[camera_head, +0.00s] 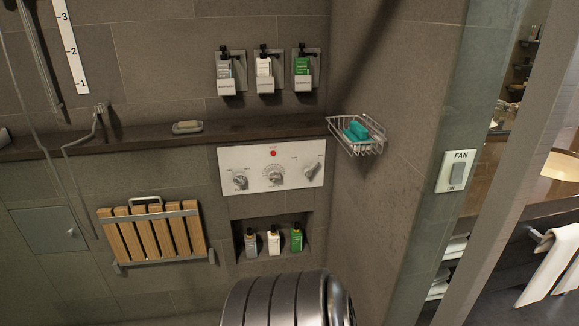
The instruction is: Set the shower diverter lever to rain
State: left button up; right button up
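A pale control panel (250,160) is set in the tiled shower wall below a dark ledge. It carries a left knob (240,181), a round middle dial (274,176) with a red spot above it, and a right lever (312,171). The right lever looks like the diverter and points up and to the right. The labels around it are too small to read. Neither of my grippers shows. A dark ribbed part of my own body rises at the bottom middle, below the panel.
A wire basket (357,148) with a teal item juts out right of the panel. A niche below holds bottles (274,240); dispensers (265,72) hang above. A folded slatted seat (150,233) is at left. A fan switch (457,172) is at right.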

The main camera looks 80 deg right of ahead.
aim_at(308, 171)
jog(key=z, duration=2.35)
